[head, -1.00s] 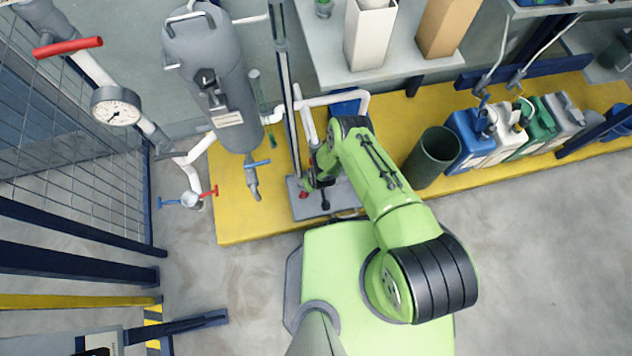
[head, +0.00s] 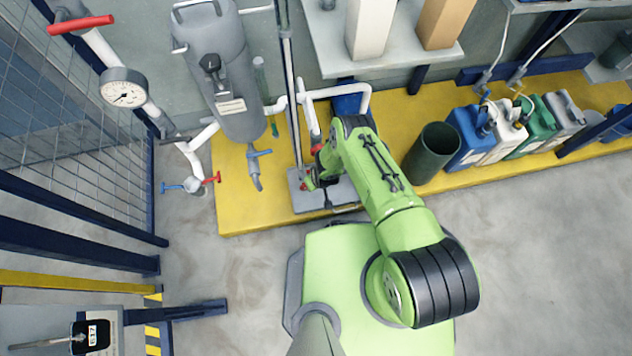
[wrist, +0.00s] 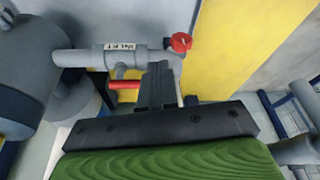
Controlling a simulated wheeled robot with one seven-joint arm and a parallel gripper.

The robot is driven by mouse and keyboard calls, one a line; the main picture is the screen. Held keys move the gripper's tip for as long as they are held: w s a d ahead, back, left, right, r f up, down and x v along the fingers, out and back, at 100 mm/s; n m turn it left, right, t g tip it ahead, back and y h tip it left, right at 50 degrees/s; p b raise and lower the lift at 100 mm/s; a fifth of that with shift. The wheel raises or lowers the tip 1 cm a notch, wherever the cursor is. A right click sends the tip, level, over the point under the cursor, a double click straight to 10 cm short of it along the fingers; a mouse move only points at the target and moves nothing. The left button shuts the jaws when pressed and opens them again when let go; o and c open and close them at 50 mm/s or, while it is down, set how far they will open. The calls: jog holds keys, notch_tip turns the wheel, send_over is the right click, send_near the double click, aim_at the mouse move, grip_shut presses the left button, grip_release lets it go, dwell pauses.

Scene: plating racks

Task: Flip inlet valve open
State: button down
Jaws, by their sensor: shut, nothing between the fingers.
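In the wrist view a grey pipe with a small label plate (wrist: 119,46) runs right from a rounded grey body. Below it a red lever handle (wrist: 125,84) lies level, its right end meeting the outline of my gripper (wrist: 158,72). The fingers are shut together and empty. I cannot tell whether they touch the lever. A red round knob (wrist: 180,42) sits at the pipe's right end, just beyond the fingertips. In the head view my gripper (head: 311,180) is low over the grey plate beside the white pipe, partly hidden by my green arm. Which part is the inlet valve is unclear.
A gauge (head: 124,88) and a red lever (head: 80,24) are on the far-left pipe. A dark green bin (head: 432,153) and several jugs stand right on the yellow platform.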

jog(key=p+v, duration=0.5)
jog(key=v, duration=0.5)
jog(key=shift+s, duration=0.3)
jog(key=shift+a, duration=0.15)
